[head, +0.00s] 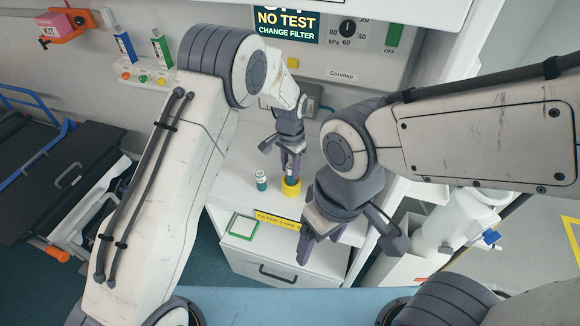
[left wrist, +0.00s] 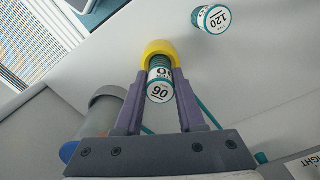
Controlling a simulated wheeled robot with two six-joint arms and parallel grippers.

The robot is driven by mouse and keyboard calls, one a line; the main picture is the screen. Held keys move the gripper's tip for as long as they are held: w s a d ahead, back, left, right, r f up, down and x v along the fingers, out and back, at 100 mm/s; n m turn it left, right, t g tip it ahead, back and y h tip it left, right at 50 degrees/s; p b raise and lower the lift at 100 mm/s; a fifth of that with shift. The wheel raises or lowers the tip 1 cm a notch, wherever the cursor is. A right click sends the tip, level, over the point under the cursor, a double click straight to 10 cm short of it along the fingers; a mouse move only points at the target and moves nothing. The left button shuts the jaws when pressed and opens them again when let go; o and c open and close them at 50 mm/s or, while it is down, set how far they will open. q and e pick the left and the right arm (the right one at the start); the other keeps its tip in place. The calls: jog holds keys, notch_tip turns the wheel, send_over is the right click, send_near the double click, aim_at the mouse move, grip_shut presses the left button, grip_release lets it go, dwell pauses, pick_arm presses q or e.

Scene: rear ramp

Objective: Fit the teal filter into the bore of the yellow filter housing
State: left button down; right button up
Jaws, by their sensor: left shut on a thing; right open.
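The yellow filter housing (head: 291,188) stands on the white cabinet top in the head view, and its rim (left wrist: 160,48) shows in the left wrist view. My left gripper (head: 290,160) is above the housing, shut on a teal filter (left wrist: 160,85) with a white label that reads 90 or 06. The filter's far end is at or inside the yellow rim; how deep it sits I cannot tell. A second teal filter (head: 262,180), marked 120 in the left wrist view (left wrist: 214,18), stands apart beside the housing. My right gripper (head: 318,240) is open and empty near the cabinet's front.
A green-edged card (head: 241,226) and a yellow label strip (head: 276,218) are at the cabinet's front. A wall panel with a dial (head: 347,28) rises behind. A black stretcher (head: 65,170) is at left. White cylindrical equipment (head: 465,220) is at right.

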aim_at(290, 175)
pick_arm(q)
jog(key=shift+f+b, duration=1.05)
jog(key=shift+f, duration=0.7)
jog(key=shift+c, duration=2.2)
grip_release()
jog(key=shift+r, duration=0.1)
notch_tip(290, 175, up, 9)
jog(key=shift+r+b, duration=0.1)
jog(key=shift+b, duration=1.1)
jog(key=shift+r, duration=0.55)
